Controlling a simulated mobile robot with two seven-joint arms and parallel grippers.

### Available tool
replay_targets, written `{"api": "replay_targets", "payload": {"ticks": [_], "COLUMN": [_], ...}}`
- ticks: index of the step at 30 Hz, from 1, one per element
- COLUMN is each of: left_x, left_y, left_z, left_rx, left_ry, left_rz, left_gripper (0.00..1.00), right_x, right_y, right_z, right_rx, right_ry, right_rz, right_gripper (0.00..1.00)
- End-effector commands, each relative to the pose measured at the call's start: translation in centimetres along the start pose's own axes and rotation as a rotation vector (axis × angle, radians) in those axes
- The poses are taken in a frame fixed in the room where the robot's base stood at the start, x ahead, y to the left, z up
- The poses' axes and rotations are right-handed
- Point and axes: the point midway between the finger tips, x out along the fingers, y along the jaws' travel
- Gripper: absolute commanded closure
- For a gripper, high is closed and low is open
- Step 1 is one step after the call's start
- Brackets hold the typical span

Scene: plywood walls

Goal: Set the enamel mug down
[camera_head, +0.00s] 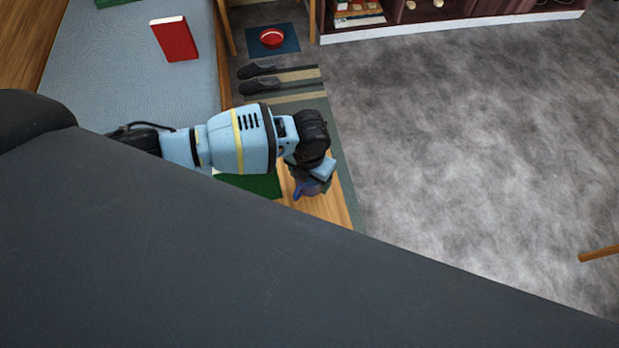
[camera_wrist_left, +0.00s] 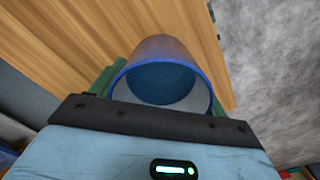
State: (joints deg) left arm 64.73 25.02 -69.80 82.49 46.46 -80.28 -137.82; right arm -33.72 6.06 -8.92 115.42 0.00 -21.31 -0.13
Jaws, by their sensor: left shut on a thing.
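The enamel mug (camera_wrist_left: 168,47) is blue with a darker blue rim; its mouth faces the camera in the left wrist view. In the head view a small blue part of the mug (camera_head: 307,188) shows below my left gripper (camera_head: 318,172), which hides much of it. My left gripper also shows in the left wrist view (camera_wrist_left: 160,95), shut on the mug with a green finger on each side. The mug is over a wooden tabletop (camera_wrist_left: 75,35) near its edge. I cannot tell whether its base touches the wood. My right gripper is not in view.
A green book (camera_head: 255,184) lies on the tabletop beside the mug. A bed (camera_head: 110,70) with a red book (camera_head: 175,38) is at left.

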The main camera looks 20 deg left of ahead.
Motion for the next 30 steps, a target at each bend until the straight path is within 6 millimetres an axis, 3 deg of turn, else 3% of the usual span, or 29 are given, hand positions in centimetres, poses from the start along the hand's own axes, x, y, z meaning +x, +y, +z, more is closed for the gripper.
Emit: {"api": "replay_targets", "payload": {"ticks": [5, 18, 19, 21, 24, 30], "left_x": [1.5, 2.0, 2.0, 1.9, 1.9, 1.9], "left_y": [-0.1, 0.0, 0.0, 0.0, 0.0, 0.0], "left_z": [0.1, 0.1, 0.1, 0.1, 0.1, 0.1], "left_rx": [0.000, 0.000, 0.000, 0.000, 0.000, 0.000], "left_ry": [-0.003, -0.003, -0.002, -0.003, -0.003, -0.003], "left_rz": [-0.001, 0.000, 0.000, 0.000, 0.000, 0.000], "left_gripper": [0.57, 0.57, 0.23, 0.14, 0.04, 0.04], "right_x": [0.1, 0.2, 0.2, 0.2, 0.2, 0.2], "right_y": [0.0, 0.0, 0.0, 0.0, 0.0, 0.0], "right_z": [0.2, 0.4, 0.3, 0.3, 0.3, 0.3], "right_rx": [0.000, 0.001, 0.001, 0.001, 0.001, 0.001], "right_ry": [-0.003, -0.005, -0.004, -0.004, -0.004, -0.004], "right_rz": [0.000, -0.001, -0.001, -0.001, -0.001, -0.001], "right_gripper": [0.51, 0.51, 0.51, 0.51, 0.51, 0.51]}}
